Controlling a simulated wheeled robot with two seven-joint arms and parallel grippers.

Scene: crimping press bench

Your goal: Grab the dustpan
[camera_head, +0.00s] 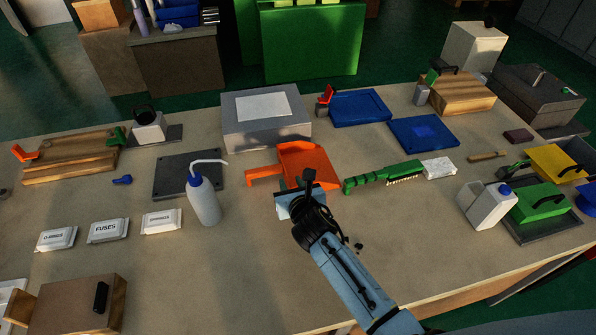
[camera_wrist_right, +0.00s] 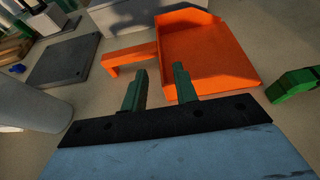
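The orange dustpan (camera_head: 308,163) lies on the bench in the middle of the head view, its handle pointing left. In the right wrist view the dustpan (camera_wrist_right: 205,50) lies just beyond the fingertips, with its handle at upper left. My right gripper (camera_head: 297,190) is on the near side of the dustpan and hides part of its near edge. In the wrist view its two green fingers (camera_wrist_right: 157,80) stand apart with nothing between them. I cannot tell its exact height above the bench. My left gripper does not show.
A white wash bottle (camera_head: 204,200) stands left of the dustpan. A green brush (camera_head: 384,175) lies to its right. A grey box (camera_head: 265,118) is behind it and a dark plate (camera_head: 184,174) is at left. The front middle of the bench is mostly clear.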

